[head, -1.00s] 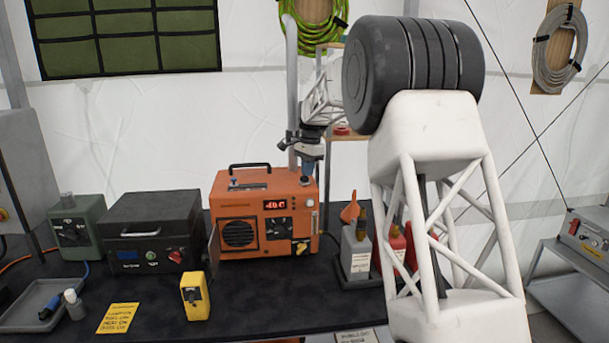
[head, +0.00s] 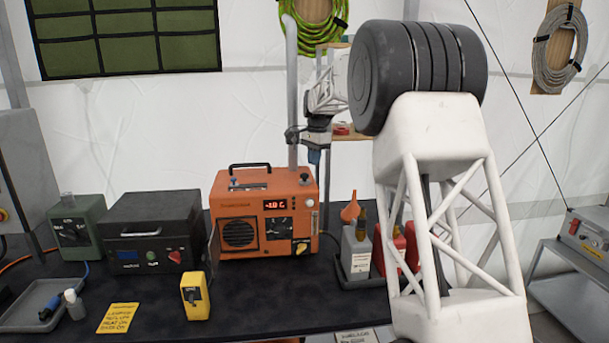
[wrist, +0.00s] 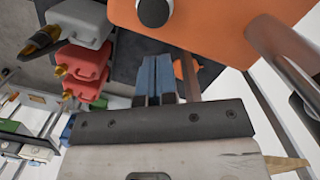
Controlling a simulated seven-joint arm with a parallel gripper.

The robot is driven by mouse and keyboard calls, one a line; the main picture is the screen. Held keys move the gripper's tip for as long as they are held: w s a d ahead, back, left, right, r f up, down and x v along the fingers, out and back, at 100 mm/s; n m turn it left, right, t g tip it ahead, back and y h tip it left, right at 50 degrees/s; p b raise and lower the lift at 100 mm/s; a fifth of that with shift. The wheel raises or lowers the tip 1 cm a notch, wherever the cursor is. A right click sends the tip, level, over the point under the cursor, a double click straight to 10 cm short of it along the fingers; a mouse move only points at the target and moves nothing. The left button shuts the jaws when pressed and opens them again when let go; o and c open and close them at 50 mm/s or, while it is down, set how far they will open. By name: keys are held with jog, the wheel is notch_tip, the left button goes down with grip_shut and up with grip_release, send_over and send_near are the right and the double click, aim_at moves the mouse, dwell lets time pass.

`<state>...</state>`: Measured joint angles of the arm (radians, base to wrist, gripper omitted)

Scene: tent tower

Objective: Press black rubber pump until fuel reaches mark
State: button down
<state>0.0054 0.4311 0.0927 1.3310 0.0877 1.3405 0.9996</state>
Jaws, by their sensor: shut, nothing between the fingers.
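The orange heater (head: 234,198) stands on the dark table with red digits lit on its front. A small dark round knob (head: 304,177), which looks like the black rubber pump, sits on its top at the right. It also shows in the wrist view as a black round cap with a pale rim (wrist: 153,12). My gripper (head: 314,160) is above and slightly right of the knob, apart from it. Its blue fingers (wrist: 155,62) are shut together and empty. The fuel level and its mark are too small to read.
A grey upright pipe (head: 292,90) rises behind the heater, close to my wrist. Grey and red fuel cans (head: 356,250) stand right of the heater. A dark box (head: 150,230) and yellow device (head: 196,296) stand left and in front.

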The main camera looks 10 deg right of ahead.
jog(key=shift+w+d+r, duration=0.1)
jog(key=shift+d+r, duration=0.05)
jog(key=shift+r, duration=1.2)
jog(key=shift+w+d+r, duration=0.1)
jog(key=shift+r, duration=1.2)
jog(key=shift+s, duration=0.1)
jog(key=s+r+n+t, duration=0.1)
jog(key=s+r+n, duration=0.15)
jog(key=s, duration=1.45)
jog(key=s+r+n+t, duration=0.1)
jog(key=s+n, duration=0.3)
jog(key=s, duration=1.4)
jog(key=s+f+n, duration=0.1)
jog(key=s+f, duration=0.3)
jog(key=s, duration=0.6)
jog(key=s+f+n, duration=0.2)
jog(key=s+f, duration=0.3)
jog(key=s, duration=0.6)
jog(key=s+f+n+t+h, duration=0.1)
jog(key=s+f, duration=0.4)
jog(key=s, duration=0.5)
jog(key=shift+s+d+f+n, duration=0.15)
jog(key=shift+d+f+n, duration=0.05)
jog(key=shift+d+n, duration=0.3)
